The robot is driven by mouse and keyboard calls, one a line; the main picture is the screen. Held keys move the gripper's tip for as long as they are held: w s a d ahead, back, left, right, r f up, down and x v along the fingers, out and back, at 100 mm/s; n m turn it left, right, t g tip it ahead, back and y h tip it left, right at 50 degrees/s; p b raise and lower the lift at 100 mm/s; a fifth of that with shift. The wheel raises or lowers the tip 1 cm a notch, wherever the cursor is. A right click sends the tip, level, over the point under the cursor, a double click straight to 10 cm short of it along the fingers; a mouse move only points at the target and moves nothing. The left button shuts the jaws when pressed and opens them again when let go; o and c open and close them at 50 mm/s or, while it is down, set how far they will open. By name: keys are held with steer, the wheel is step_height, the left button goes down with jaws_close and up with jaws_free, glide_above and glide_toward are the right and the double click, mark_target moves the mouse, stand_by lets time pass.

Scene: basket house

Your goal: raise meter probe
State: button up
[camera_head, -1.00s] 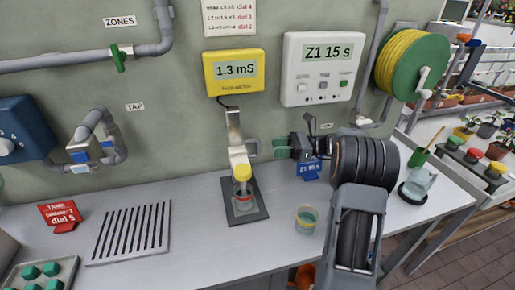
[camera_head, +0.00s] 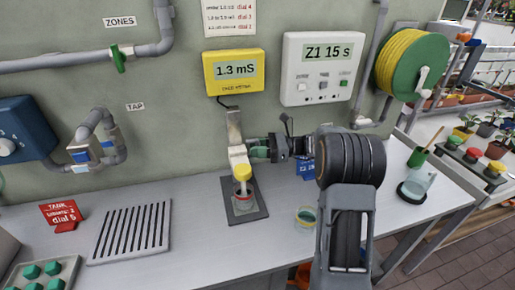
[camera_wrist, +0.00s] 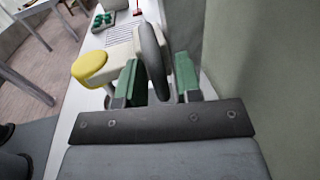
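The meter probe has a yellow cap (camera_head: 243,170) on a pale arm, which joins a metal post on a dark base (camera_head: 261,213). The probe's lower part is in a clear cup (camera_head: 244,202) on that base. In the wrist view the yellow end (camera_wrist: 89,67) of the pale arm is at left. A dark grey rounded handle (camera_wrist: 152,58) stands beside the pale arm. My gripper (camera_wrist: 159,82) is open, its green fingers on either side of the handle with visible gaps. In the head view my gripper (camera_head: 262,149) is just right of the post.
The yellow meter (camera_head: 235,71) on the wall reads 1.3 mS. A small cup (camera_head: 306,217) stands on the bench, close to my arm. A slotted drain (camera_head: 131,232) and a red sign (camera_head: 61,214) are at left. The bench between drain and base is clear.

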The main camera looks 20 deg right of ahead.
jaws_close()
step_height(320, 180, up, 8)
steer(key=p, duration=0.7)
steer(key=shift+f, duration=0.1)
steer(key=shift+c, duration=0.5)
jaws_free()
steer(key=o, duration=0.3)
